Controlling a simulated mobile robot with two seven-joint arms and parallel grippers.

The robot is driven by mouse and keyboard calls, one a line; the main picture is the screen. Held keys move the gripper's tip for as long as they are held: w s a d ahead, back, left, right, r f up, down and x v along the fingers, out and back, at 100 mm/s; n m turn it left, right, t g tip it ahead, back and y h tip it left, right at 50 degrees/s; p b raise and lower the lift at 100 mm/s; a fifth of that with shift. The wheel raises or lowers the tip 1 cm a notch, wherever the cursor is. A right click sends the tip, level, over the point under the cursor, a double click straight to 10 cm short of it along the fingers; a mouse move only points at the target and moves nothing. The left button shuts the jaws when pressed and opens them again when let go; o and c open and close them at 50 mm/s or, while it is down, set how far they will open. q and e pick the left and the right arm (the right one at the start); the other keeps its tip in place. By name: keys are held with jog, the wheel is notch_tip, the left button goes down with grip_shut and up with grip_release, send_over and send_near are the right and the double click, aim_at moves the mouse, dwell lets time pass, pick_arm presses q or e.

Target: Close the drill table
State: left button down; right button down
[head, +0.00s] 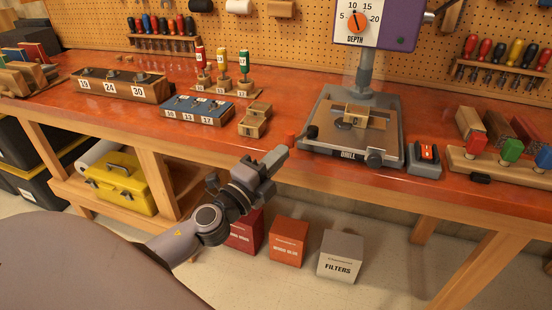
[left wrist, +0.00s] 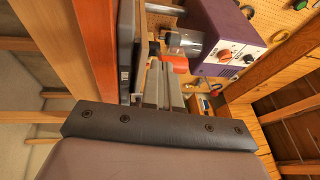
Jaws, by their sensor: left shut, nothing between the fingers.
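The drill press stands at the back of the orange bench, with a purple head (head: 380,22) and a grey column. Its grey drill table (head: 322,130), marked DRILL, lies on the bench with a wooden piece (head: 375,121) on top. A small orange knob (head: 290,138) shows at the left of the table. My left gripper (head: 276,156) is shut and empty, in front of the bench edge, just below and left of the knob. In the left wrist view the shut fingers (left wrist: 152,88) point toward the drill, with the purple head (left wrist: 228,35) beyond. I cannot tell whether the fingers touch anything.
A grey switch box (head: 425,160) stands right of the table, beside a wooden rack (head: 500,168) of coloured blocks. Left are a blue numbered block (head: 197,110) and a small wooden block (head: 254,120). Below the bench are a yellow toolbox (head: 120,183) and several boxes.

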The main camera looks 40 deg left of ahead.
pick_arm(q)
jog(key=w, duration=0.1)
jog(key=w+a, duration=0.1)
jog(key=w, duration=0.3)
jog(key=shift+a+r, duration=0.15)
jog(key=shift+a, duration=0.2)
pick_arm(e)
jog(key=shift+s+a+f, duration=0.1)
jog(key=shift+f, duration=0.1)
pick_arm(q)
jog(key=shift+b, duration=0.3)
